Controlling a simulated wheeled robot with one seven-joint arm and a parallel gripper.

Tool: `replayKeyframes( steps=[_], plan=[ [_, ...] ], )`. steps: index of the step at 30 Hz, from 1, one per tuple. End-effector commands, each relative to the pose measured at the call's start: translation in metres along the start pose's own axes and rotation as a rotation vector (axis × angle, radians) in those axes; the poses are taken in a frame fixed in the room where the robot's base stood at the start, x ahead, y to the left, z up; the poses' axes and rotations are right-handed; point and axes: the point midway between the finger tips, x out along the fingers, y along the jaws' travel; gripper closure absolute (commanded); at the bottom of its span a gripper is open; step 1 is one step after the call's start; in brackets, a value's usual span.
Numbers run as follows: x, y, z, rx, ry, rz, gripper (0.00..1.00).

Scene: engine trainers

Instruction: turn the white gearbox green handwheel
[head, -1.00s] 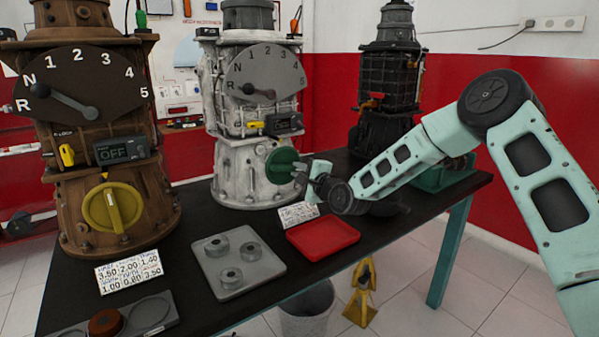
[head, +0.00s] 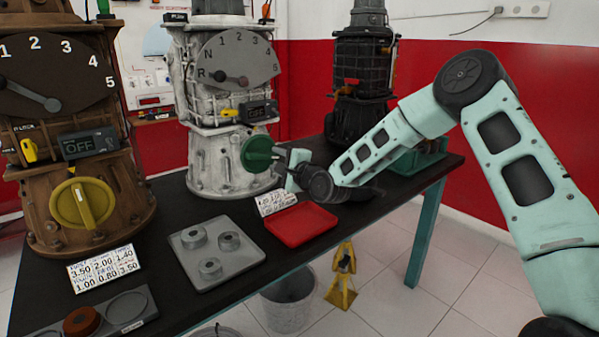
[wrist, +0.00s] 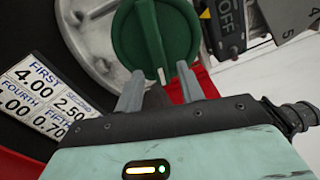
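The white gearbox (head: 222,165) stands on the dark table between a brown and a black one. Its round green handwheel (head: 258,153) is on its lower front; in the wrist view it also shows (wrist: 180,25), with a raised green bar across it and a white mark near the bar's lower end. My gripper (wrist: 160,70) is open, its two grey fingers apart at the wheel's near edge, the bar's end lying between them in the picture. I cannot tell whether they touch it. In the head view my gripper (head: 281,156) is just right of the wheel. The gearbox dial's pointer (head: 231,78) points to R.
A red tray (head: 301,222) and a number card (head: 275,203) lie below the handwheel. A grey tray (head: 190,272) with rings is left of them. The brown gearbox (head: 120,200) has a yellow handwheel. The black gearbox (head: 362,110) stands behind my arm.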

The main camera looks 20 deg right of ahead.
Motion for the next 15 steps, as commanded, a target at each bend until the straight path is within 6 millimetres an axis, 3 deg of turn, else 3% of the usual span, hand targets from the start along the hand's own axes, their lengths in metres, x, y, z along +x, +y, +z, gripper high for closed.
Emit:
replayKeyframes(
  steps=[15],
  plan=[
    [-0.117,0.000,-0.001,-0.001,0.002,0.002,0.62]
  ],
)
